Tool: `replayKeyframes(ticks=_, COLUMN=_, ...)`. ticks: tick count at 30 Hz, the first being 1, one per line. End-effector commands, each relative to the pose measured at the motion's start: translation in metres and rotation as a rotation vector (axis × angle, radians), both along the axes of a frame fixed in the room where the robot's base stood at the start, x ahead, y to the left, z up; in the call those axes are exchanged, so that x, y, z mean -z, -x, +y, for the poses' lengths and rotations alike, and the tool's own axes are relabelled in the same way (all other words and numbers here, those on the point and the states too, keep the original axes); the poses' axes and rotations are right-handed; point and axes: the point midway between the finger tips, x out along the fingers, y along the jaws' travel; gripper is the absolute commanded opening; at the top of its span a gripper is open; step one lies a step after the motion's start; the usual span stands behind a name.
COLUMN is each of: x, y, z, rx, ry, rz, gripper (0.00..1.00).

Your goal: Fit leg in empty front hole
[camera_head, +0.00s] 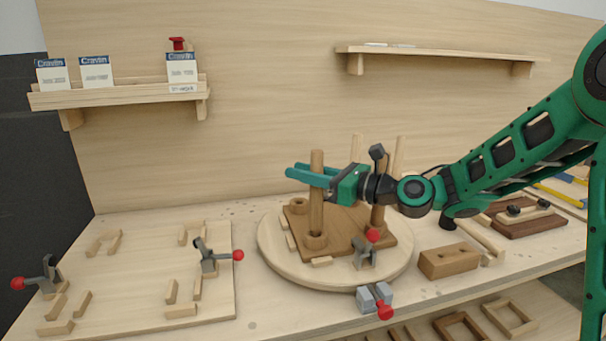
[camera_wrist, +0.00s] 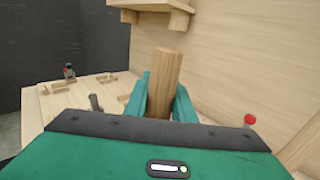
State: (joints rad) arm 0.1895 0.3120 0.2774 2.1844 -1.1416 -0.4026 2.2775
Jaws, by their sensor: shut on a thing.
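My gripper (camera_head: 296,171) is shut on a brown wooden leg (camera_head: 316,205), gripping its upper part. The leg stands about upright, and its lower end meets a round ringed hole (camera_head: 315,242) at the front left of the brown seat (camera_head: 348,222). I cannot tell how deep it sits. In the wrist view the leg (camera_wrist: 166,75) rises between the two green fingers. Another brown leg (camera_head: 378,215) stands at the seat's right, partly behind my wrist. A ringed hole (camera_head: 298,204) at the back left shows no leg.
The seat lies on a round pale turntable (camera_head: 272,255). A red-tipped clamp (camera_head: 364,252) stands at its front, and another (camera_head: 376,300) at the table edge. Two pale posts (camera_head: 399,158) rise behind. A wooden block (camera_head: 448,261) lies right. A board with clamps (camera_head: 140,285) lies left.

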Motion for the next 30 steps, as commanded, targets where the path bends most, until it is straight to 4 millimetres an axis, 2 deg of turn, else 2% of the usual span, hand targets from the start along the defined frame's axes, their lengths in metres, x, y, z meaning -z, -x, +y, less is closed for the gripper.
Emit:
replayKeyframes(ticks=11, x=0.005, y=0.0, z=0.0, rx=0.0, ry=0.0, rz=0.001, gripper=0.0)
replayKeyframes(ticks=12, x=0.004, y=0.0, z=0.0, rx=0.0, ry=-0.001, rz=0.0, gripper=0.3)
replayKeyframes(ticks=14, x=0.004, y=0.0, z=0.0, rx=0.0, ry=-0.001, rz=0.0, gripper=0.44)
replayKeyframes(ticks=24, x=0.005, y=0.001, z=-0.002, rx=0.001, ry=0.001, rz=0.0, gripper=0.45)
replayKeyframes(ticks=30, x=0.005, y=0.01, z=-0.023, rx=0.004, ry=0.0, rz=0.002, gripper=0.45)
